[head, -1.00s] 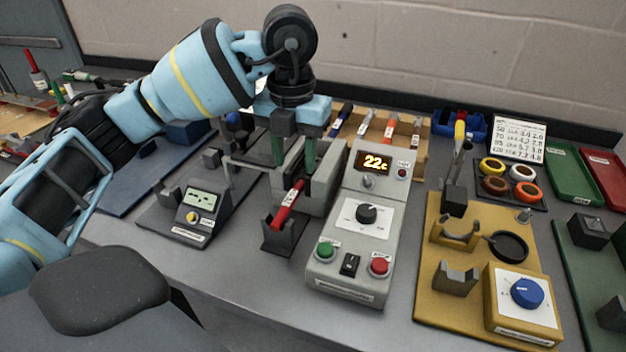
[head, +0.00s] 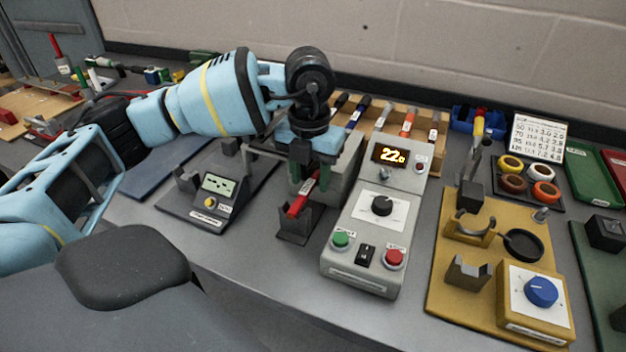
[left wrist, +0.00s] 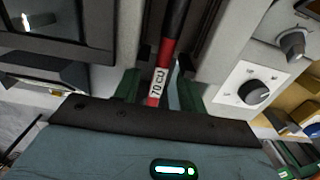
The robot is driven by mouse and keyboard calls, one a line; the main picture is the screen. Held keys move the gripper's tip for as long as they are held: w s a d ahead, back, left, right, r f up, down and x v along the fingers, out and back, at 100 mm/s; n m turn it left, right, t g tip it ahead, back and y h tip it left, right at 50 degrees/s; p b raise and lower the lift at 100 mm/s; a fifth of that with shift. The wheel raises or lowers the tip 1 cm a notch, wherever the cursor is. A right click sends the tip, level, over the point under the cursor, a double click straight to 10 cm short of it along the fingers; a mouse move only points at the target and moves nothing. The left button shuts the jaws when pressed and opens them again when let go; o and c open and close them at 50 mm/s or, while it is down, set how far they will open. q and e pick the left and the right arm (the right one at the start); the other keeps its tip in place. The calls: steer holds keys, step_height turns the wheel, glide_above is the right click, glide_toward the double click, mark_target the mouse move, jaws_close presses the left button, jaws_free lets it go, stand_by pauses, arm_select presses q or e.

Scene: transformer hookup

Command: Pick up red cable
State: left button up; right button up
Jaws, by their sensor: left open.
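The red cable (head: 299,206), a red rod-like piece with a white label, rests tilted in a dark holder (head: 297,228) left of the grey heater box. In the left wrist view the red cable (left wrist: 167,52) runs upward into a black section, with its label between my fingers. My left gripper (head: 308,188) is open, its green fingers on either side of the cable. In the left wrist view the left gripper (left wrist: 160,92) shows a gap beside the cable; contact is not clear. My arm and gripper partly hide the cable's far end. My right gripper is not in view.
The grey control box (head: 366,255) with its lit display stands close to the right of the cable. A dark meter (head: 212,199) stands to the left. A yellow fixture (head: 450,275) is farther right. A wooden rack (head: 421,123) of tools is behind.

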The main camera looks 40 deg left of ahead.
arm_select(q)
steer(key=shift+f, duration=0.2)
jaws_close()
stand_by(0.3)
